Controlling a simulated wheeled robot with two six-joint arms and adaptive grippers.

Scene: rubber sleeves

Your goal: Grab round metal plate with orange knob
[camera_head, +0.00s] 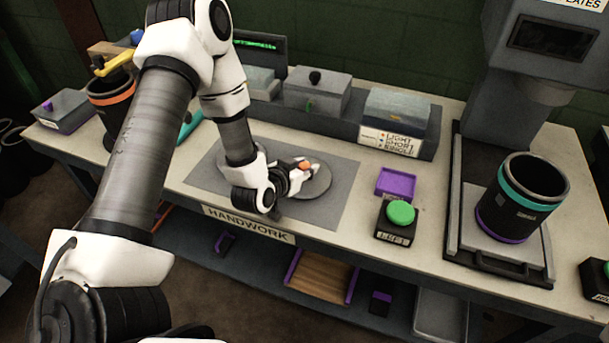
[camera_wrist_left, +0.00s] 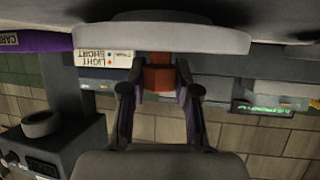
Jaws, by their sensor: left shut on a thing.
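The round grey metal plate (camera_head: 320,186) is over the grey mat on the workbench, partly covered by my left gripper. Its orange knob (camera_head: 305,166) shows between the fingers. My left gripper (camera_head: 301,169) is shut on the knob. In the left wrist view the fingers (camera_wrist_left: 160,92) are on both sides of the orange knob (camera_wrist_left: 158,77), with the plate (camera_wrist_left: 185,38) beyond it at the top. I cannot tell whether the plate touches the mat. My right gripper is out of view.
The grey mat (camera_head: 342,200) lies behind the HANDWORK label. A green button (camera_head: 401,212) and a purple tray (camera_head: 397,182) are to the right. A black cylinder with teal and purple bands (camera_head: 520,205) stands under the machine. Grey boxes (camera_head: 316,92) line the back.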

